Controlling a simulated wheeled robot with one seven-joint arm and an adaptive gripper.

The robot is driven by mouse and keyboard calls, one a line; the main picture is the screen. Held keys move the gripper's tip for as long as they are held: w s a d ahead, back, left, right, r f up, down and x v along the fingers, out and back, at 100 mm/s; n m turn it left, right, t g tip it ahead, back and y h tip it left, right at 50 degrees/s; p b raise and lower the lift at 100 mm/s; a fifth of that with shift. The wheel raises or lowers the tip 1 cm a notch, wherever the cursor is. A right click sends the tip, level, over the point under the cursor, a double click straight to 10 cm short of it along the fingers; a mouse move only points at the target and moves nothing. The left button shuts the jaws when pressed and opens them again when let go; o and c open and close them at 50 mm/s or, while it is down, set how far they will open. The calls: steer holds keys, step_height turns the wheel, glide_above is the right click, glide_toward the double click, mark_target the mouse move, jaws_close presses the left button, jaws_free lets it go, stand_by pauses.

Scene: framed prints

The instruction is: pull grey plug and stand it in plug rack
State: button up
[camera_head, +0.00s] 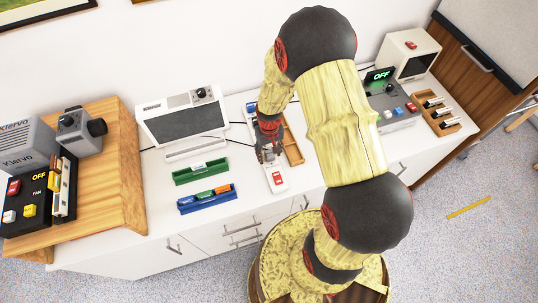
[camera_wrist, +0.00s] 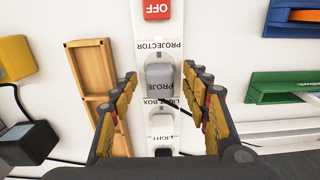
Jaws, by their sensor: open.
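The grey plug (camera_wrist: 160,76) sits in a socket of the white power strip (camera_wrist: 153,38), near the labels PROJECTOR and LIGHT BOX. My gripper (camera_wrist: 160,82) is open, with one finger on each side of the plug and a visible gap to each. In the head view my gripper (camera_head: 268,153) is low over the strip (camera_head: 276,180) and hides the plug. An empty wooden tray with compartments (camera_wrist: 109,72), possibly the plug rack, lies left of the strip in the wrist view. In the head view it (camera_head: 291,143) is partly behind my arm.
The strip has a red OFF switch (camera_wrist: 157,9). A dark plug (camera_wrist: 163,152) shows lower on the strip. A green tray (camera_head: 201,171) and blue tray (camera_head: 207,198) lie left of it in the head view. Cords cross the white counter. A yellow-topped object (camera_wrist: 15,60) is at the wrist view's left.

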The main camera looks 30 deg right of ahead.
mark_target(269, 153)
steer(key=shift+c, duration=0.3)
steer(key=c, duration=1.1)
jaws_close()
steer(key=shift+r+p, duration=2.2)
steer(key=shift+r, duration=0.8)
